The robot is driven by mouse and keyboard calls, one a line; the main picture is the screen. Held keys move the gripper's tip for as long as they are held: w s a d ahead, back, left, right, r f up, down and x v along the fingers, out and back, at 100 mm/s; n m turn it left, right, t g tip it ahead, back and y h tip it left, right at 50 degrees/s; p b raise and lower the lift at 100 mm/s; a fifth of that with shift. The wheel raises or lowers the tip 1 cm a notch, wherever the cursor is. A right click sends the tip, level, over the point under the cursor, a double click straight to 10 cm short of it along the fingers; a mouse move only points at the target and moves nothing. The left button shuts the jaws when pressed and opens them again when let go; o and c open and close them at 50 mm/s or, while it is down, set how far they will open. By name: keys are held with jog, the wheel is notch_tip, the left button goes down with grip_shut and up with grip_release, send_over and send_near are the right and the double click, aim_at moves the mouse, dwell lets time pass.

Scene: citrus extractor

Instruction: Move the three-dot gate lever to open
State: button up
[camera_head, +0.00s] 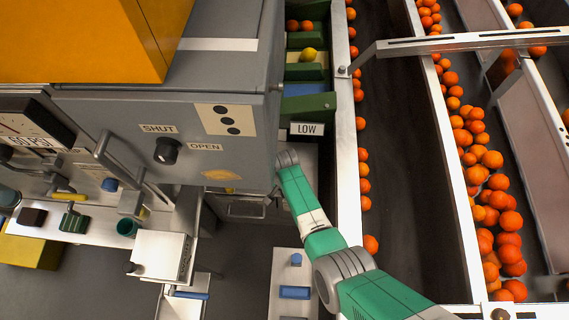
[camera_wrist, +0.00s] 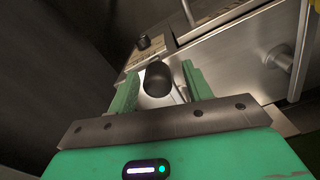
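In the head view, a three-dot plate (camera_head: 231,120) is on the grey housing (camera_head: 95,112). Left of it, a black knob (camera_head: 167,151) stands between the SHUT label (camera_head: 158,128) and the OPEN label (camera_head: 206,147). My gripper is hidden behind the housing there; only the arm shows. In the wrist view, my gripper (camera_wrist: 160,83) is open, with its green fingers apart. A round black knob end (camera_wrist: 158,79) appears between them, with pale metal below it. I cannot tell whether the fingers touch it, or which control it belongs to.
In the head view, a LOW label (camera_head: 307,129) is close to my arm. A dark conveyor (camera_head: 400,150) with oranges runs at the right.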

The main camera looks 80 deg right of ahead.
notch_tip(320, 180, up, 5)
jog(key=p, duration=0.3)
jog(key=shift+p, duration=0.3)
jog(key=s+a+p, duration=0.6)
jog(key=s+a, duration=0.3)
jog(key=a, duration=0.3)
jog(key=shift+s+a, duration=0.4)
